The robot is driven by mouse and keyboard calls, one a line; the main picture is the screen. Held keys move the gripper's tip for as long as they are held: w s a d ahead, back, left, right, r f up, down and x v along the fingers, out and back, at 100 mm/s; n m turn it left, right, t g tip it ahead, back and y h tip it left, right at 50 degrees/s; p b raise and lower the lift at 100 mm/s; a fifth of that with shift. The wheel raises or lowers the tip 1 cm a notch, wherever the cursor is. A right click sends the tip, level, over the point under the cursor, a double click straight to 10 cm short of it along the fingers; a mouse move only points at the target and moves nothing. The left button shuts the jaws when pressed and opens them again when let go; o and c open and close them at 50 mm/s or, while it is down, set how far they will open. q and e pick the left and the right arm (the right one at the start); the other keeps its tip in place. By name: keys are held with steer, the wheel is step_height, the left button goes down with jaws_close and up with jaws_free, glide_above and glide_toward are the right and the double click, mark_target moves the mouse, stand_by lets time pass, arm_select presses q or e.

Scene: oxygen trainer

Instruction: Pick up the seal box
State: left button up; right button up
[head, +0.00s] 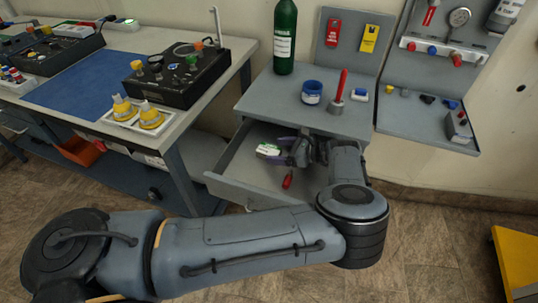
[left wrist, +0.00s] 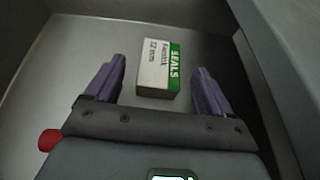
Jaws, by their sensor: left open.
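The seal box (left wrist: 153,68) is a small white box with a green side marked "SEALS". It lies on the floor of an open grey drawer (head: 232,170). In the left wrist view it lies between and slightly beyond the tips of my open left gripper (left wrist: 160,85), with a gap to each finger. In the head view the seal box (head: 268,150) shows just left of the left gripper (head: 288,152), which reaches down into the drawer and hides part of it. My right gripper is not in view.
A red-handled tool (head: 288,180) lies in the drawer near my gripper. The cabinet top (head: 290,112) above holds a blue tape roll (head: 312,93), a red upright tool (head: 340,88) and a green bottle (head: 285,40). A workbench (head: 215,90) stands at left.

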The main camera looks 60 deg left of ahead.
arm_select(q)
steer(key=shift+x, duration=1.1)
steer(key=c, duration=1.1)
steer(key=shift+o, duration=0.2)
steer(key=shift+r, duration=0.15)
